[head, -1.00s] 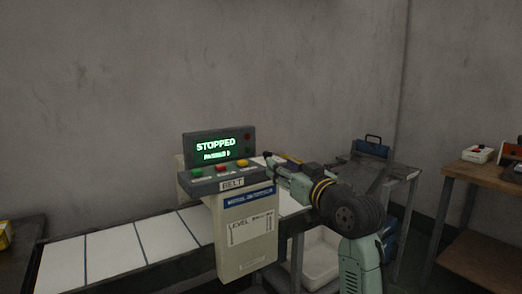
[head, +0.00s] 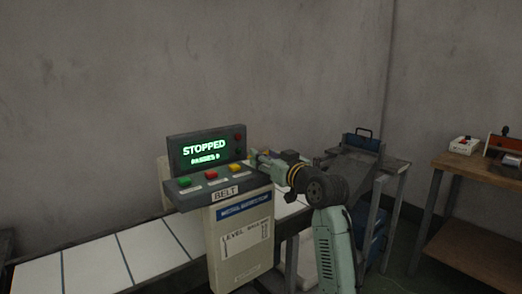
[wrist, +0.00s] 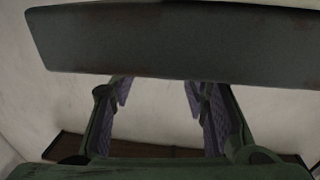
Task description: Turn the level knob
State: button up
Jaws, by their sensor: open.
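The belt console (head: 240,240) stands in the head view with a display (head: 205,152) reading "STOPPED" above a line that looks like "PASSED 0". Its ledge carries a green button (head: 184,181), a red button (head: 209,175) and a yellow button (head: 234,168). In the wrist view my gripper (wrist: 157,92) is open and empty, with a dark grey slab (wrist: 170,45) across the top.
A white-topped belt (head: 140,250) runs left from behind the console. A metal stand (head: 352,165) with a blue handled case (head: 361,142) is behind my arm. A wooden table (head: 470,185) with small devices stands at the right.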

jog(key=shift+x, duration=1.3)
jog(key=shift+c, duration=0.3)
grip_shut()
